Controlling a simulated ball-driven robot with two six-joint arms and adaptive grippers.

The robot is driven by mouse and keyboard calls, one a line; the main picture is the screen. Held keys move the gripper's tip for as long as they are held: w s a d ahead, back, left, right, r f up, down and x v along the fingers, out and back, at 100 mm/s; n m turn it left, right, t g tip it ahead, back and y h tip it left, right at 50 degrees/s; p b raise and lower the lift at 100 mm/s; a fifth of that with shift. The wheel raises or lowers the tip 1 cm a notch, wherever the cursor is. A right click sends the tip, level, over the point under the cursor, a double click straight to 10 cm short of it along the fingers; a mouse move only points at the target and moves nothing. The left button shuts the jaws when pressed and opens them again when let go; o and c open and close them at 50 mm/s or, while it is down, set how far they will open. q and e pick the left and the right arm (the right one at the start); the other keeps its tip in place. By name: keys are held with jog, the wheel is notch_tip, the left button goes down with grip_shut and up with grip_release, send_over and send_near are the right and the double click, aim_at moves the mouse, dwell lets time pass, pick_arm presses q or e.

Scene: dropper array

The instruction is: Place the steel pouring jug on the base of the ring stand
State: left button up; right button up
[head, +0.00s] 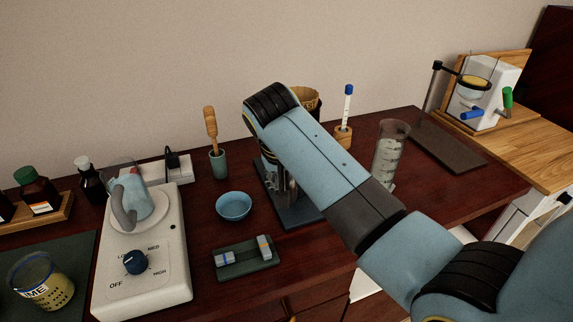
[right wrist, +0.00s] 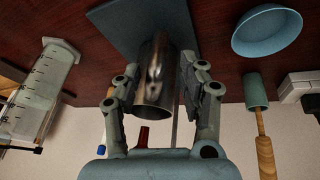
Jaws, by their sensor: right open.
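The steel pouring jug (right wrist: 155,75) is a shiny metal cylinder between the fingers of my right gripper (right wrist: 158,95) in the right wrist view. It appears to stand upright on a flat blue-grey base plate (right wrist: 125,25). The fingers are open, one on each side of the jug; I cannot tell whether they touch it. In the head view my right gripper (head: 277,180) is partly hidden behind my right arm, above the blue-grey plate (head: 300,218). A thin rod (right wrist: 175,132) shows beside the jug. My left gripper is not in view.
A blue bowl (head: 234,206), a green cup with a wooden-handled tool (head: 217,165) and a hot plate (head: 150,282) lie to the left. A graduated cylinder (head: 390,155) stands right of my arm. Another stand with a dark base (head: 448,148) is farther right.

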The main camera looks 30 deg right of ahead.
jog(key=v, duration=0.7)
jog(key=shift+r, duration=0.35)
jog(key=s+f+n+y, duration=0.25)
jog(key=s+n, duration=0.55)
jog(key=s, duration=1.6)
notch_tip(320, 180, down, 37)
jog(key=s+d+b, duration=0.1)
jog(key=d+b, duration=0.2)
jog(key=b, duration=0.8)
jog(key=s+f+g+b, duration=0.1)
jog(key=s+f+b, duration=0.3)
jog(key=s+f, duration=0.5)
jog(key=s+f+m+g+b, duration=0.1)
jog(key=s+f+b, duration=0.3)
jog(key=s+f, duration=0.6)
notch_tip(320, 180, down, 5)
jog(key=shift+d+f+b, duration=0.1)
jog(key=shift+d+b, duration=0.3)
jog(key=shift+d, duration=0.05)
